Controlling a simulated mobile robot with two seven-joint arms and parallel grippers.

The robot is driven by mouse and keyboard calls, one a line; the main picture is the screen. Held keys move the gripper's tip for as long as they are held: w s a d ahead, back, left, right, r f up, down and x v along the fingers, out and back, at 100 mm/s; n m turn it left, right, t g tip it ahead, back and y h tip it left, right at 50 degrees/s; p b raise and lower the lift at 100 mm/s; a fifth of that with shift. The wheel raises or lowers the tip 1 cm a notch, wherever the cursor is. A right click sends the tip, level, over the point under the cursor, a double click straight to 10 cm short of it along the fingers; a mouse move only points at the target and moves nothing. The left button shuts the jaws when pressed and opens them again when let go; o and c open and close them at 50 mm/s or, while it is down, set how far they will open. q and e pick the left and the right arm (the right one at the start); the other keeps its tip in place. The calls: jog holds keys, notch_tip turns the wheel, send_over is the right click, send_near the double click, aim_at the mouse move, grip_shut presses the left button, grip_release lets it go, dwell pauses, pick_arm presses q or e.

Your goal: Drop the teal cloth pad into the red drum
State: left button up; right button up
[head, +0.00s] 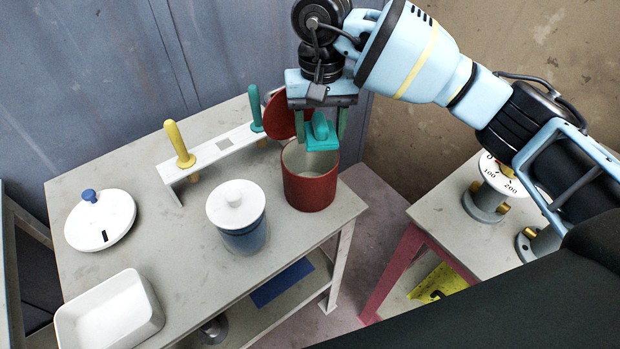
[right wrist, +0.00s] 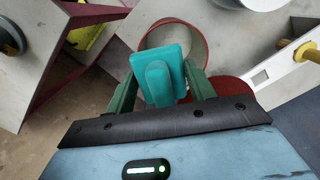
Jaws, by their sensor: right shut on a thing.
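The teal cloth pad (head: 321,133) is in my right gripper (head: 321,128), which is shut on it by its raised grip. The pad also shows between the green fingers in the right wrist view (right wrist: 158,76). The red drum (head: 311,185) stands open at the table's right corner. The pad is above the drum's mouth and covers part of it in the head view. In the right wrist view the drum's rim (right wrist: 172,28) shows behind the pad. My left gripper is not in view.
A red lid (head: 280,117) stands behind the drum. A blue jar with a white lid (head: 240,230) is left of it. A rack (head: 225,150) holds yellow-handled and green-handled tools. A white tray (head: 110,312) and round white lid (head: 100,222) lie left. A gauge (head: 500,178) stands on the right table.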

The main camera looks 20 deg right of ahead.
jog(key=o, duration=1)
jog(key=shift+o, duration=0.2)
jog(key=shift+r, duration=0.1)
jog(key=r, duration=0.7)
jog(key=shift+w+r, duration=0.3)
jog(key=shift+r, duration=0.05)
